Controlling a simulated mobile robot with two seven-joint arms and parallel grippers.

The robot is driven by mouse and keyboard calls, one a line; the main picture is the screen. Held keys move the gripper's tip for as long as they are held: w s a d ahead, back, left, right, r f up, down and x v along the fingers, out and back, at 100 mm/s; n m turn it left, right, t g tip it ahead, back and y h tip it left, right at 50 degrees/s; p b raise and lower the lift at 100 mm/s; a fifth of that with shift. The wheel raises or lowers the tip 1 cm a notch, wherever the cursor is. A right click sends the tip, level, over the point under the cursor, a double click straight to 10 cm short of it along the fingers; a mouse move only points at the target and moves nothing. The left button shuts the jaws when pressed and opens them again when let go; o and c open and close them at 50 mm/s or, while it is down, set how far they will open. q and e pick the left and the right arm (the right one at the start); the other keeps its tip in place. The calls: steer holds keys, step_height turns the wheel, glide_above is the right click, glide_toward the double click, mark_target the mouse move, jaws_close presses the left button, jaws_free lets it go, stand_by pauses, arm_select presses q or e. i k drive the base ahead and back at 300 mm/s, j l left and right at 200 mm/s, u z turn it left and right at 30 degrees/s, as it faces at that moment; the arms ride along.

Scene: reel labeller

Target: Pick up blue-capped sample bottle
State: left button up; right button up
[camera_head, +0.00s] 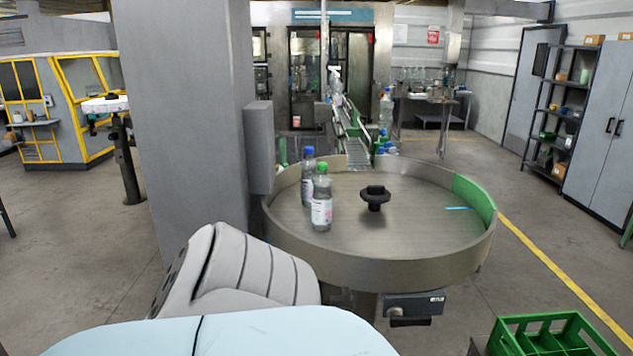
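A clear bottle with a blue cap (308,172) stands upright on the round steel turntable (425,225), on its left side. A green-capped bottle (322,205) with a white label stands just in front of it and hides part of its lower body. I cannot tell if the two bottles touch. Neither of my grippers is in view. White and pale blue links of my own arm fill the lower left and bottom, in front of the turntable's near left rim.
A black knob (375,198) stands at the turntable's middle; its right half is mostly clear. A raised rim surrounds it. A conveyor (352,130) lies behind. A grey column (195,120) is to the left. A green crate (548,335) sits at lower right.

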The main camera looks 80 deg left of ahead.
mark_target(309, 166)
steer(key=u, duration=1.85)
